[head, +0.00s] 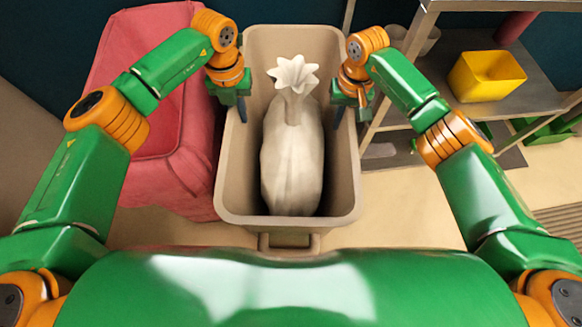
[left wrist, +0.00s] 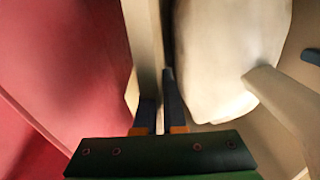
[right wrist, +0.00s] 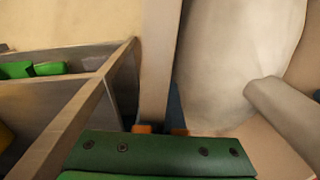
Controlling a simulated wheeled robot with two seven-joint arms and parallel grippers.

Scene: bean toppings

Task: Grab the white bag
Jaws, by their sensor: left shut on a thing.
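The white bag (head: 292,165), tied with a flared top, stands upright in the beige bin (head: 240,207). My left gripper (head: 241,108) is at the bin's left wall. In the left wrist view its fingers (left wrist: 160,108) straddle that wall, one inside and one outside, shut on it. The bag (left wrist: 230,55) is beside the inner finger, not between the fingers. My right gripper (head: 348,108) is at the bin's right wall. In the right wrist view one finger (right wrist: 175,108) is inside near the bag (right wrist: 235,65); the other is mostly hidden, so its closure is unclear.
A red bin (head: 160,185) stands close against the left side of the beige bin. To the right is a metal shelf (head: 440,85) with a yellow container (head: 487,76). Open floor (head: 400,205) lies to the front right. The beige bin has a front handle (head: 289,243).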

